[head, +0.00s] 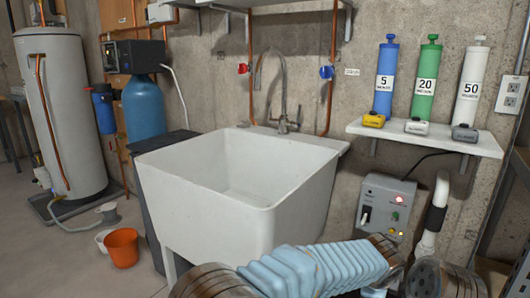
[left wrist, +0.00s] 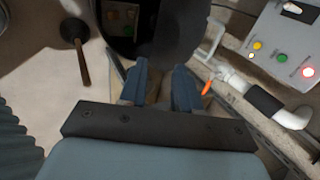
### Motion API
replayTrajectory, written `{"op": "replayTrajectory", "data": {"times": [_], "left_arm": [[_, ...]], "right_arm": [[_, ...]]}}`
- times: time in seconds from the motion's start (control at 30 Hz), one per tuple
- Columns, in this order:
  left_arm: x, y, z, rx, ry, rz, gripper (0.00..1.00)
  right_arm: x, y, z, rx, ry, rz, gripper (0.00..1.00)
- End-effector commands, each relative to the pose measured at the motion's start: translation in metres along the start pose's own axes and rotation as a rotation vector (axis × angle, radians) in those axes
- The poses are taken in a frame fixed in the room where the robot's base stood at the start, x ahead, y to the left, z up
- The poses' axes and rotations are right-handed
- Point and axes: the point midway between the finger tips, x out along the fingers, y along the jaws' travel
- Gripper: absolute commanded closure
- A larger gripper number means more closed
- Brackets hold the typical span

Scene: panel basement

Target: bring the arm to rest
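My left gripper (left wrist: 163,88) shows in the left wrist view with its two blue fingers apart. I see nothing held between them. Its fingertips point toward a dark rounded object (left wrist: 145,25); I cannot tell whether they touch it. Neither gripper can be made out in the head view, and my right gripper shows in neither view. The grey control box (head: 387,205) with a lit red lamp is on the wall at the right. It also shows in the left wrist view (left wrist: 277,50), to the upper right of the fingers.
A white sink (head: 215,235) fills the middle. A white pipe with a black sleeve (head: 432,215) stands right of the box. A shelf (head: 425,135) holds blue, green and white cylinders. A pale blue ribbed shape (head: 310,268) crosses the bottom. An orange bucket (head: 123,248) is on the floor, left.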

Motion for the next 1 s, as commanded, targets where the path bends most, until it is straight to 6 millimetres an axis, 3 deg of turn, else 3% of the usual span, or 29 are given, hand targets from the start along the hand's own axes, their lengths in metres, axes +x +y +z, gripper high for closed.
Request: {"op": "replayTrajectory", "data": {"times": [0.37,0.57,0.67,0.77,0.87,0.9,1.0], "left_arm": [[0.049,0.044,0.05,-0.225,0.035,0.085,0.68],[0.087,0.097,0.095,-0.474,0.06,0.166,0.68],[0.107,0.137,0.122,-0.657,0.07,0.218,0.68],[0.127,0.198,0.157,-0.929,0.069,0.286,0.68],[0.136,0.277,0.19,-1.292,0.045,0.356,0.68],[0.135,0.309,0.199,-1.442,0.026,0.38,0.68],[0.124,0.38,0.213,-1.79,-0.036,0.42,0.68]], "right_arm": [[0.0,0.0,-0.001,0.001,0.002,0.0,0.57],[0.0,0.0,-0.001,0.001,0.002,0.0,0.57],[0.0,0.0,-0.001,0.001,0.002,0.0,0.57],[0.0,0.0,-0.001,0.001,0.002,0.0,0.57],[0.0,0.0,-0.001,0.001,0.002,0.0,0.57],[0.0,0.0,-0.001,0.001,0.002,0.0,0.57],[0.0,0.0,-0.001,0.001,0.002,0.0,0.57]]}}
